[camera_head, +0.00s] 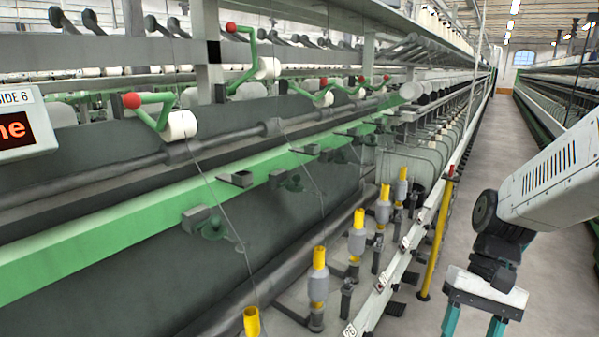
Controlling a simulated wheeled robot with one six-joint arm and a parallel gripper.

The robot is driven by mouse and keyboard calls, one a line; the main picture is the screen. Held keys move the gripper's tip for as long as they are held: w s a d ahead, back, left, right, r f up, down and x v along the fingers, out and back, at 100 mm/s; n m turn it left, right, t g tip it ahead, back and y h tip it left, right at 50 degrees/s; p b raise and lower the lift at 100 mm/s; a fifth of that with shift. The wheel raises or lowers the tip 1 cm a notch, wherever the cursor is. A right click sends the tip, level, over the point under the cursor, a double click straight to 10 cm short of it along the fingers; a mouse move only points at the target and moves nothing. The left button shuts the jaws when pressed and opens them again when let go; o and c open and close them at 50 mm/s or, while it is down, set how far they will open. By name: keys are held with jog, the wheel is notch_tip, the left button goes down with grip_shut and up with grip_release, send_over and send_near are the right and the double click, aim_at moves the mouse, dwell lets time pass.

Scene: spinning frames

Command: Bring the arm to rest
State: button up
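My gripper (474,322) hangs from the end of my white and black arm at the right of the head view, over the aisle floor. Its two teal fingers point down and stand apart, with bare floor showing between them. The fingertips are cut off by the bottom edge of the frame. I see nothing held in the visible part. The gripper is to the right of the spinning frame (90,235) and apart from it.
Yellow-topped bobbins (318,285) stand on spindles along the frame's lower rail. A yellow post (436,240) with a red top stands at the aisle's edge, left of my gripper. The aisle floor (500,140) runs clear into the distance. Another machine row (545,115) lines the right side.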

jog(key=s+r+n+t+h, duration=0.3)
jog(key=s+r+t, duration=0.3)
jog(key=s+r, duration=0.2)
jog(key=shift+s+a+r+h, duration=0.15)
jog(key=shift+s+r+h, duration=0.15)
jog(key=shift+r, duration=0.95)
